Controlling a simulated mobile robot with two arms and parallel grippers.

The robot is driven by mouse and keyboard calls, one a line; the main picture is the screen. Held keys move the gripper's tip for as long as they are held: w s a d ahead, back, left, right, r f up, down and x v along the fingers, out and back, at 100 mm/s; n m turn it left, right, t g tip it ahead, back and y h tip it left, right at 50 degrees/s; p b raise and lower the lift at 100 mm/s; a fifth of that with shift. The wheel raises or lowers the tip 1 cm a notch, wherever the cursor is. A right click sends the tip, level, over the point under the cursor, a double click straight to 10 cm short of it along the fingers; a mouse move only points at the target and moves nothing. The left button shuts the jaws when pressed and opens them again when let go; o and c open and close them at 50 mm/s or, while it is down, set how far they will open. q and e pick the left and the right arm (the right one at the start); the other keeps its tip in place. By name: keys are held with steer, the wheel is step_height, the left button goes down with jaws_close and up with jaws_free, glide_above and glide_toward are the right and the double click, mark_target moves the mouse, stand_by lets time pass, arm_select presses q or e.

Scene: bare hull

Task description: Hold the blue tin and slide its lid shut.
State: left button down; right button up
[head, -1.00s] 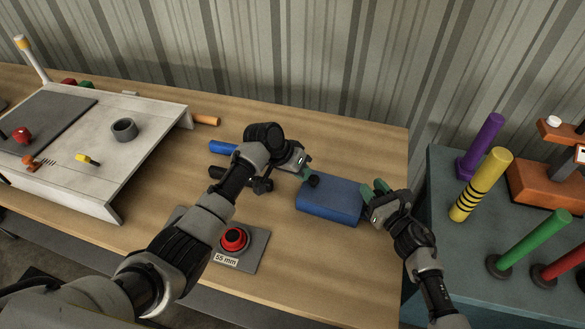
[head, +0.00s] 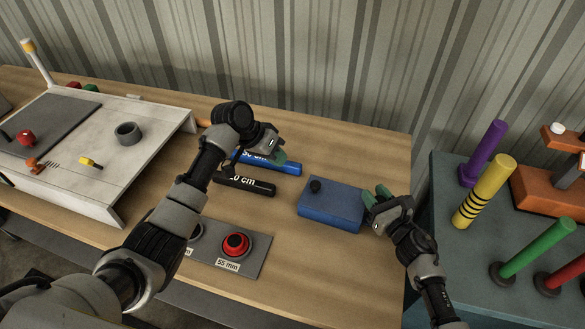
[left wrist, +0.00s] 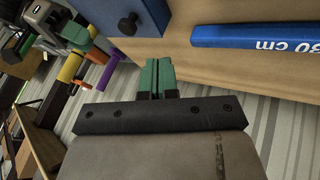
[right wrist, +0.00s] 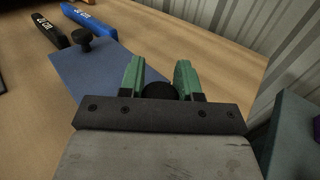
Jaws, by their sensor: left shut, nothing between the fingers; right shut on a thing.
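The blue tin (head: 337,211) lies on the wooden table, its lid's black knob (head: 316,186) near the left end. No open gap shows in its top. The tin also appears in the left wrist view (left wrist: 152,20) and right wrist view (right wrist: 88,75). My right gripper (head: 376,194) is at the tin's right end, shut around a dark round part (right wrist: 159,90) there; the fingers hide how it joins the tin. My left gripper (head: 280,158) is shut and empty, up and left of the knob and apart from the tin.
A blue 30 cm bar (head: 286,167) and a black 20 cm bar (head: 250,186) lie near my left gripper. A teal stand (head: 443,235) with coloured pegs is right. Bare table surrounds the tin.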

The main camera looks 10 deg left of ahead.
arm_select(q)
steer(key=shift+v, duration=1.75)
arm_select(e)
steer(key=o, duration=1.1)
